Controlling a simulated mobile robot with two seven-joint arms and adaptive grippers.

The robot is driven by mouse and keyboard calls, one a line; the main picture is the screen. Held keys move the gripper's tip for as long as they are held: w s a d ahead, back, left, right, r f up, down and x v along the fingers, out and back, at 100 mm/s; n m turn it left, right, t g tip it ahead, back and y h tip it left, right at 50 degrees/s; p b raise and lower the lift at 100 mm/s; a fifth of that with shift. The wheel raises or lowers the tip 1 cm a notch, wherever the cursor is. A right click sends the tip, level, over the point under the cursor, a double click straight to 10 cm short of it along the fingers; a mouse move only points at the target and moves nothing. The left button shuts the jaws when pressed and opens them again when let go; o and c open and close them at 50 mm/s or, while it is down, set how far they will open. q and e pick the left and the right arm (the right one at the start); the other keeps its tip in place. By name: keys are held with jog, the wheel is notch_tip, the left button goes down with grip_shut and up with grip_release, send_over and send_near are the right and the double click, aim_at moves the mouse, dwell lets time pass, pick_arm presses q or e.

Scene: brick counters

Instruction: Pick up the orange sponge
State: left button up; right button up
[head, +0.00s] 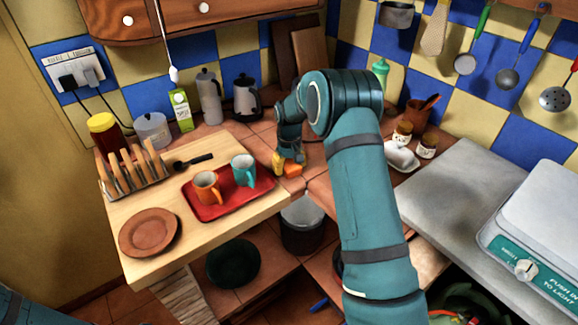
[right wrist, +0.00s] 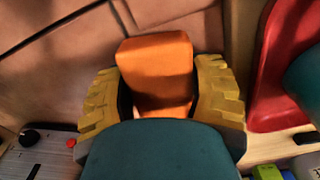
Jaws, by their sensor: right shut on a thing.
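The orange sponge (right wrist: 155,62) is a small orange block between the yellow fingers of my right gripper (right wrist: 163,95) in the right wrist view. The fingers are shut on it from both sides. In the head view the orange sponge (head: 293,169) shows at the tiled counter's edge, just right of the red tray, with my right gripper (head: 284,164) over it. I cannot tell whether the sponge touches the tiles. My left gripper does not show in the head view.
A red tray (head: 262,187) with an orange mug (head: 207,187) and a teal mug (head: 244,170) lies close left of the gripper. A brown plate (head: 150,232) and toast rack (head: 131,172) stand farther left. Jars (head: 427,146) and a white dish (head: 401,157) are to the right.

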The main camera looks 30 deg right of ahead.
aim_at(289, 163)
notch_tip(289, 163, up, 10)
jog(key=shift+p, duration=0.9)
